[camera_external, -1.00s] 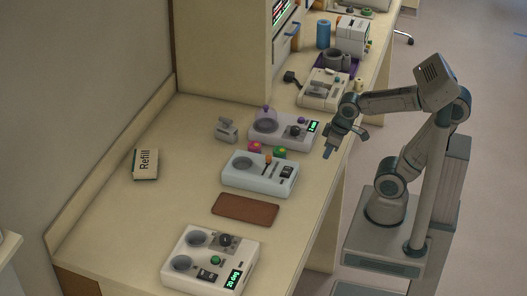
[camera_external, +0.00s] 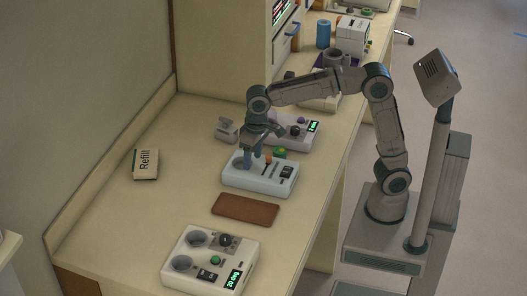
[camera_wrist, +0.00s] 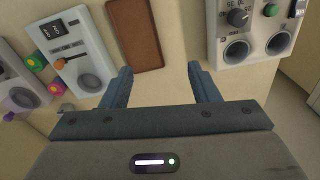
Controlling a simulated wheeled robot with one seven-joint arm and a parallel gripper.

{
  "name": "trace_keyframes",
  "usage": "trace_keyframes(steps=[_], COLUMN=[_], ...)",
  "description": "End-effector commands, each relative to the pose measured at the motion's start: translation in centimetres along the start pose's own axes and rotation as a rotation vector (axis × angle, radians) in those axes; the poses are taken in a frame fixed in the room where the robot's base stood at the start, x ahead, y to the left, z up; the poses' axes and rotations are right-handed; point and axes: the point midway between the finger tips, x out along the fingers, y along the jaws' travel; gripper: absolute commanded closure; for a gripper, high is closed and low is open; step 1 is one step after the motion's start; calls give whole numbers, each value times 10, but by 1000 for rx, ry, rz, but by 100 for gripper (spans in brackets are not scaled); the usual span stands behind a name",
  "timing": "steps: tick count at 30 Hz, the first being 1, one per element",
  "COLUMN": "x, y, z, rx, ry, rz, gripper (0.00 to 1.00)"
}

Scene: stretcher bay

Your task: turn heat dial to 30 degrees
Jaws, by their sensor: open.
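A white device (camera_external: 195,274) at the front of the bench has a green display (camera_external: 233,278) that seems to read 20 deg. Its black round dial (camera_external: 225,240) sits on a grey scale plate beside two round wells. The wrist view shows the dial (camera_wrist: 238,17) at the upper right, with part of its scale marks. My gripper (camera_external: 251,162) is open and empty, pointing down over the middle white device, away from the dial. In the wrist view my gripper (camera_wrist: 160,70) has its fingers spread over bare bench.
The middle white device (camera_external: 262,186) with a slider and switch stands behind a brown pad (camera_external: 245,207). Another device (camera_external: 296,131) is farther back. A Refill box (camera_external: 145,164) lies at the left. Bench around the pad is clear.

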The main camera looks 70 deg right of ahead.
Motion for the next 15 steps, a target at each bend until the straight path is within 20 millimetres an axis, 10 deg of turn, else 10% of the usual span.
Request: trace_keyframes(steps=[9,15], x=[38,56], y=[-136,-182], z=[-12,-2], rx=[37,52], ry=[-59,-67], rz=[73,105], gripper=[45,45])
